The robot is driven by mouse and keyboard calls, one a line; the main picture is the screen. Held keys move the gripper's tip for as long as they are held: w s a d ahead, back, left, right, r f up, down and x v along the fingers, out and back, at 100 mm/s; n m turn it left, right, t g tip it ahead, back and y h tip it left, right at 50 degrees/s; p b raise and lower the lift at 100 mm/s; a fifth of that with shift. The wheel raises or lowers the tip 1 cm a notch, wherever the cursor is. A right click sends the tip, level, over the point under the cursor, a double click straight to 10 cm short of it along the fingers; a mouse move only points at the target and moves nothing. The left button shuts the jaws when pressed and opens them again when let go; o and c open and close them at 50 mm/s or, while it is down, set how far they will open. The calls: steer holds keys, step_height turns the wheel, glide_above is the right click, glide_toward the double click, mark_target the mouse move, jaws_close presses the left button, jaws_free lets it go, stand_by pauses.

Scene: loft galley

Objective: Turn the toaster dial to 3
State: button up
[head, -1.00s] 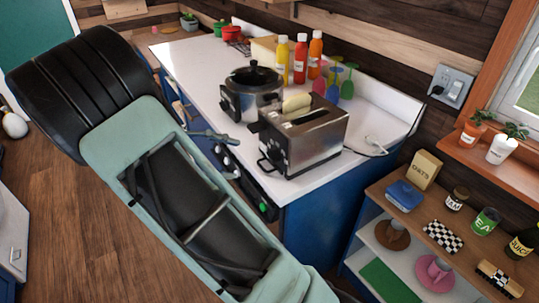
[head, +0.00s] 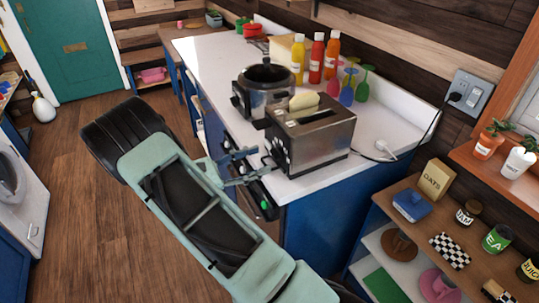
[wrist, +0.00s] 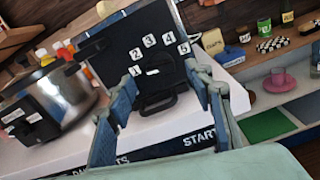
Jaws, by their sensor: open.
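The silver and black toaster (head: 318,138) stands on the white counter near its front right corner, with a pale bread slice (head: 304,101) in its top. The wrist view shows its black front panel (wrist: 125,58) with labels 1 to 5 in an arc. The dark dial (wrist: 157,78) is inside the arc, with a white mark; its exact setting is hard to tell. A black loop-shaped lever (wrist: 158,102) sits below it. My gripper (head: 262,160) is open in front of the panel; in the wrist view its blue fingers (wrist: 163,88) stand wide either side of the dial, holding nothing.
A silver cooker (head: 262,90) stands just left of the toaster, close to my gripper. Sauce bottles (head: 316,60) and coloured goblets (head: 347,88) stand behind. A power cord (head: 405,145) runs to the wall outlet. Open shelves (head: 385,245) lie to the right.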

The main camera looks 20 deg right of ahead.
mark_target(272, 156)
steer(key=shift+d, duration=2.2)
steer(key=shift+c, duration=0.3)
steer(key=c, duration=1.1)
